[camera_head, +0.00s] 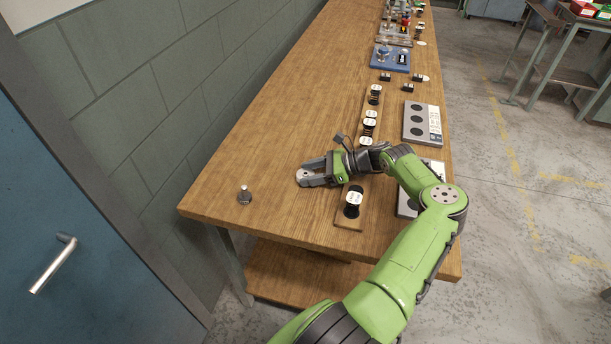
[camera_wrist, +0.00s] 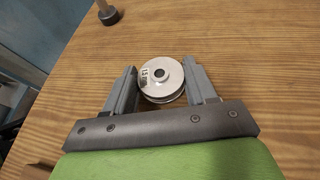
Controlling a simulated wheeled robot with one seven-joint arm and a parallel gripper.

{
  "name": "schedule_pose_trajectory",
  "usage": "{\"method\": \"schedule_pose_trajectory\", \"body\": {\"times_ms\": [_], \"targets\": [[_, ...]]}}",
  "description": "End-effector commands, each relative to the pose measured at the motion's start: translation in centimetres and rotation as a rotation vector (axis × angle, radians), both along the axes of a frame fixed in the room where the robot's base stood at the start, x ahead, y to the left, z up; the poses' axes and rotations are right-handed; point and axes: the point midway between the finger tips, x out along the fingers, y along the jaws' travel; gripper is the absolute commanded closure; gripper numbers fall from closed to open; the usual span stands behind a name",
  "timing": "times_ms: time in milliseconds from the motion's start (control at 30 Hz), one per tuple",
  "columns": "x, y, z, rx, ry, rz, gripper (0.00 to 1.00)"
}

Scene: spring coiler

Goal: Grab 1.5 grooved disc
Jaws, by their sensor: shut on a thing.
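A silver grooved disc (camera_wrist: 161,77) with a centre hole and a small printed label sits between the two grey fingers of my gripper (camera_wrist: 161,90) in the wrist view. I cannot tell whether the disc rests on the table or is slightly lifted.
A spool on a wooden block (camera_head: 353,203) stands near my arm. More spools (camera_head: 369,124) and a grey plate with dark circles (camera_head: 421,122) lie farther back. The table's left middle is clear.

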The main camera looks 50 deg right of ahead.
Motion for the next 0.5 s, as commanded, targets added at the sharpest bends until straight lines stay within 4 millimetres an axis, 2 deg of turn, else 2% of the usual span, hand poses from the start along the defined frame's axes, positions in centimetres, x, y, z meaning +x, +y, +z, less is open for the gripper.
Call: {"method": "schedule_pose_trajectory", "body": {"times_ms": [33,67,300,367,500], "targets": [[0.0,0.0,0.0,0.000,0.000,0.000,0.82],[0.0,0.0,0.0,0.000,0.000,0.000,0.86],[0.0,0.0,0.4,-0.002,-0.003,0.001,0.87],[0.0,0.0,1.2,-0.003,-0.003,0.001,0.87],[0.0,-0.1,4.7,-0.006,-0.004,0.001,0.87]]}}
